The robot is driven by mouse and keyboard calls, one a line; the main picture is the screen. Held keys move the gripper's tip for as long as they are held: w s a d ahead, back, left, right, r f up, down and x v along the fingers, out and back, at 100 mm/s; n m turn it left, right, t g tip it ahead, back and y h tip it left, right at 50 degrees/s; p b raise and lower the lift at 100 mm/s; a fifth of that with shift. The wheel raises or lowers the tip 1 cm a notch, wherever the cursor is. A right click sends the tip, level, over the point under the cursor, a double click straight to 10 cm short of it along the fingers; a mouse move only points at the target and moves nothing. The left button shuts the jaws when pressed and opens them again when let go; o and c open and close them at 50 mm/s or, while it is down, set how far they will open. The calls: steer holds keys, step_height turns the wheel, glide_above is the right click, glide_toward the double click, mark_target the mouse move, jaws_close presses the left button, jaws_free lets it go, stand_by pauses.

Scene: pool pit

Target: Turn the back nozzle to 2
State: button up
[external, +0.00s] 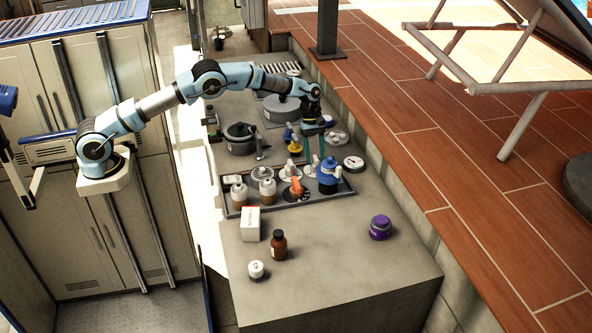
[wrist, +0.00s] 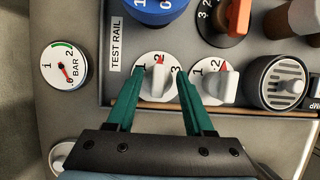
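In the wrist view two white dials with white knobs sit side by side at the rail's near edge. My gripper (wrist: 160,72) is open, its teal fingers on either side of the left white knob (wrist: 156,84), with a gap showing on both sides. A red mark shows at the top of that dial, between 1 and 3. The right white knob (wrist: 220,86) has a red mark just right of its 2. In the external view my gripper (external: 313,157) points down over the back part of the rail. I cannot tell which white knob is named the back nozzle.
A pressure gauge (wrist: 66,66) lies left of the rail. A blue dial (wrist: 152,6), an orange knob (wrist: 238,18) and a grey slotted outlet (wrist: 277,82) stand close by. A white box (external: 250,223), a brown bottle (external: 279,245) and a purple jar (external: 380,228) stand on the counter.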

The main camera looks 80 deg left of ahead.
steer(key=b+v, duration=0.3)
steer(key=v, duration=0.7)
steer(key=shift+a+r, duration=0.2)
steer(key=shift+r, duration=0.15)
steer(key=s+d+f+m+y, duration=0.1)
steer(key=s+m, duration=0.5)
steer(key=s, duration=0.8)
steer(key=s+d+f+m+t+y, duration=0.1)
steer(key=s+d+m, duration=0.2)
steer(key=s, duration=1)
steer(key=s+d+f+m+y, duration=0.2)
steer(key=s+m, duration=0.8)
steer(key=s, duration=0.4)
steer(key=shift+s+d+t, duration=0.2)
steer(key=shift+s+t, duration=0.1)
steer(key=shift+s, duration=0.05)
